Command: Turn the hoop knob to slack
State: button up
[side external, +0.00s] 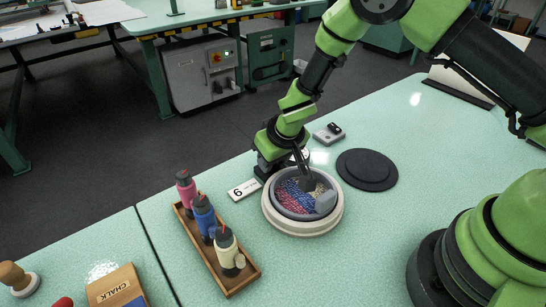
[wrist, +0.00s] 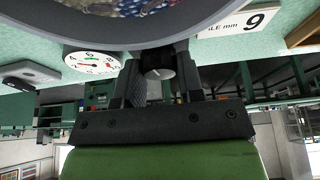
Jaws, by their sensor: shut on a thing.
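The round hoop (side external: 274,221) with a pale rim and grey inner ring stands on the bench, holding pink, blue and cream tufting. Its grey wall (wrist: 215,20) fills the top of the wrist view. My gripper (side external: 300,168) is at the hoop's far side. In the wrist view my gripper (wrist: 160,80) has its dark fingers on either side of the small black hoop knob (wrist: 158,60), shut on it. A pale marking shows on the knob's face. A white dial (wrist: 93,63) with a red pointer is beside it. The knob is hidden in the side view.
A wooden tray (side external: 238,286) with pink, blue and cream bottles stands left of the hoop. A white number card (side external: 244,190) lies near the hoop. A grey box (side external: 328,133) and a dark disc (side external: 367,170) lie beyond and right. A chalk box (side external: 116,286) is at front left.

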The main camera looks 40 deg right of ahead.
jog(key=shift+n+y, duration=0.6)
jog(key=shift+n, duration=1)
jog(key=o, duration=0.9)
